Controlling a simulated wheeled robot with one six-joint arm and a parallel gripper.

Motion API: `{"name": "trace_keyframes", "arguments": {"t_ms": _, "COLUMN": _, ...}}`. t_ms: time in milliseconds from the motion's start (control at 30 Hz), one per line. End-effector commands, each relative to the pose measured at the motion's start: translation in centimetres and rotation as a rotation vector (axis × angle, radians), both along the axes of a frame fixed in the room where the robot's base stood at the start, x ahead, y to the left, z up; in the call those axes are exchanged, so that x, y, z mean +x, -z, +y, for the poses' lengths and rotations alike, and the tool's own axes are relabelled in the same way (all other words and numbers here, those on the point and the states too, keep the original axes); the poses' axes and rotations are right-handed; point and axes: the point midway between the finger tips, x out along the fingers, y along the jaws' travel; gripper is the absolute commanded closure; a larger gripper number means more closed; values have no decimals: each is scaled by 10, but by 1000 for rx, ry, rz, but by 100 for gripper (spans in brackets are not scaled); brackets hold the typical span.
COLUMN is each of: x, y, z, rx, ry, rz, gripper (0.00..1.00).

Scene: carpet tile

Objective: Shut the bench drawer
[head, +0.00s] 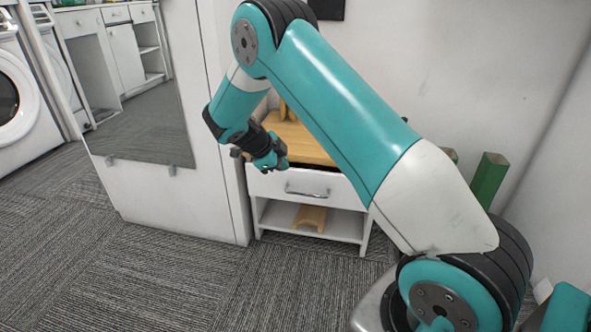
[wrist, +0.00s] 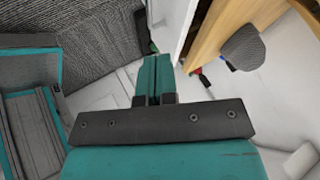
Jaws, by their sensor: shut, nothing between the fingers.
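The bench (head: 305,145) is a low white unit with a wooden top, against the wall in the head view. Its white drawer (head: 338,192) has a metal bar handle (head: 307,190). A dark gap shows behind the top of the drawer front, so it stands partly open; how far is hard to tell. My gripper (head: 268,163) is above the drawer's left end in the head view; contact cannot be told. In the wrist view its teal fingers (wrist: 153,78) are together and empty, beside a white edge (wrist: 172,28) and the wooden top (wrist: 225,28).
A wooden piece (head: 310,217) lies on the open shelf under the drawer. A white panel with a mirror (head: 140,85) stands left of the bench. A green post (head: 489,180) stands at right. Carpet (head: 190,285) in front is clear. A washing machine (head: 18,95) is far left.

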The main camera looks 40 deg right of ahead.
Motion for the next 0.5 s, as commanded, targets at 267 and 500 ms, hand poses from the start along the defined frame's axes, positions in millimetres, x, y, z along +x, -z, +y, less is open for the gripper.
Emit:
{"name": "trace_keyframes", "arguments": {"t_ms": 267, "x": 28, "y": 10, "z": 23, "rx": 5, "ry": 5, "rz": 1, "gripper": 100}}
{"name": "trace_keyframes", "arguments": {"t_ms": 500, "x": 26, "y": 48, "z": -4, "rx": 6, "ry": 6, "rz": 1, "gripper": 100}}
